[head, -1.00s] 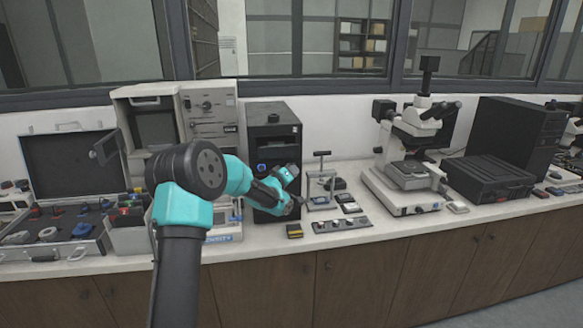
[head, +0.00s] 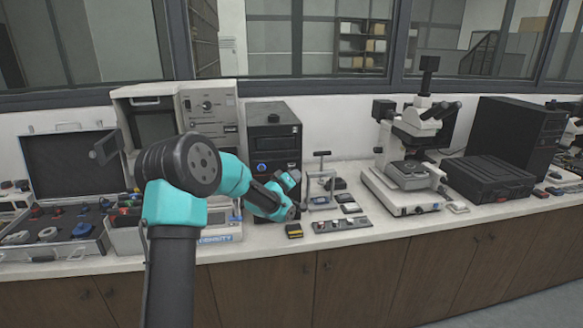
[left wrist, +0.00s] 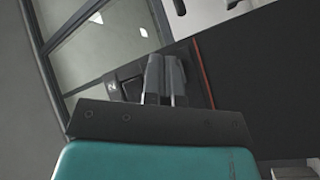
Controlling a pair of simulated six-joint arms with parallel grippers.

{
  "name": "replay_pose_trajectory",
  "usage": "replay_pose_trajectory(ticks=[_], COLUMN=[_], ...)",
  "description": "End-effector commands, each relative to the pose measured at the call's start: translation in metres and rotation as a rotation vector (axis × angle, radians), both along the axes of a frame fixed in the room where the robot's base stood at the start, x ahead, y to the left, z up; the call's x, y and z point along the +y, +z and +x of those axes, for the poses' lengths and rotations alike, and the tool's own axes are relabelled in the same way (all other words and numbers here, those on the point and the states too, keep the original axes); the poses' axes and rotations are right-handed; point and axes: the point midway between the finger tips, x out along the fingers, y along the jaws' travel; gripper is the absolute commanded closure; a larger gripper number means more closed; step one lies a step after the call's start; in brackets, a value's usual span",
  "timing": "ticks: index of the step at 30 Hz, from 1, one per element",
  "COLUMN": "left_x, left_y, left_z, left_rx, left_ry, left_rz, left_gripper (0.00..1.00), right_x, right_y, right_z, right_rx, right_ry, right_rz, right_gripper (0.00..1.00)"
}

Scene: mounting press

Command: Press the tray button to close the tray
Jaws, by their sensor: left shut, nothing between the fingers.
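A black tower-shaped unit (head: 285,145) stands on the bench behind my left forearm. It has a slot near its top and a round blue button or knob (head: 261,167) on its front. I cannot tell whether this is the tray button, and no open tray shows clearly. My left wrist is in front of the unit's lower right part and hides it. In the left wrist view my left gripper (left wrist: 165,62) is shut and empty. Its fingertips are near a dark panel with a thin red line (left wrist: 202,75); contact cannot be told. My right gripper is not in view.
A small metal stand (head: 321,185) and a strip with several buttons (head: 342,224) are right of my wrist. A microscope (head: 408,135) and a black case (head: 487,180) stand further right. An open tool case (head: 70,165) is at the left.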

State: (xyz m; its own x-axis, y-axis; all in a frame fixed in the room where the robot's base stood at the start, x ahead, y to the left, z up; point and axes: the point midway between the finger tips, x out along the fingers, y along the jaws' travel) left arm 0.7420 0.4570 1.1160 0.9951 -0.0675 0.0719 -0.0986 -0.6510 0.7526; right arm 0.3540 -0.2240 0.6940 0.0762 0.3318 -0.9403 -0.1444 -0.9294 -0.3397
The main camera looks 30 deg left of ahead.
Motion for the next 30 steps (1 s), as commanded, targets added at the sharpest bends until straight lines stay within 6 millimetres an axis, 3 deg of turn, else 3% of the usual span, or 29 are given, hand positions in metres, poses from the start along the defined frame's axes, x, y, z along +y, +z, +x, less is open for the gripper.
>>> replay_pose_trajectory(ticks=[9,30], left_x=[-0.013,-0.013], left_y=[0.000,0.000], left_z=[-0.014,-0.014], left_rx=[0.001,0.001], left_ry=[-0.001,0.000], left_rz=[0.000,0.000], left_gripper=[1.00,1.00], right_x=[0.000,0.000], right_y=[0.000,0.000], right_z=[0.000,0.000], right_rx=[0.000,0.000], right_ry=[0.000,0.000], right_rz=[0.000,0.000], right_gripper=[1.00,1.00])
